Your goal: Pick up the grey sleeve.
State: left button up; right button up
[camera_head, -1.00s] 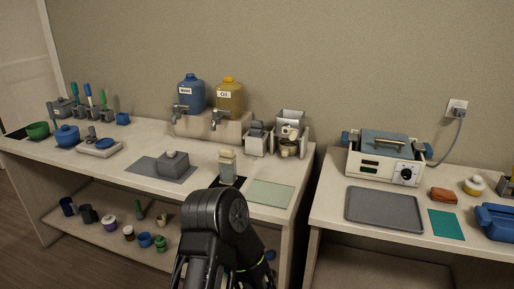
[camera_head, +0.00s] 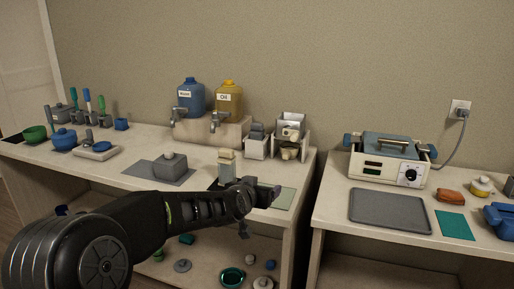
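I cannot tell for certain which item is the grey sleeve. A small grey piece (camera_head: 257,130) stands in the left of two light holders at the back right of the left table, and I cannot make out its shape. My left gripper (camera_head: 262,208) is at the table's front edge, in front of the beige bottle (camera_head: 227,166) and apart from the holders. Its dark fingers are small and partly overlap, so its opening is unclear. My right gripper is out of view.
Blue and yellow jugs (camera_head: 229,98) stand on a raised block behind. The right table holds a warmer box (camera_head: 388,164) and a grey tray (camera_head: 390,211). A gap separates the tables. Small items lie on the shelf below.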

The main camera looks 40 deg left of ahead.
aim_at(256, 133)
jog(key=i+j, duration=0.35)
jog(key=j, duration=0.15)
jog(key=i+j, duration=0.75)
jog(key=j, duration=0.25)
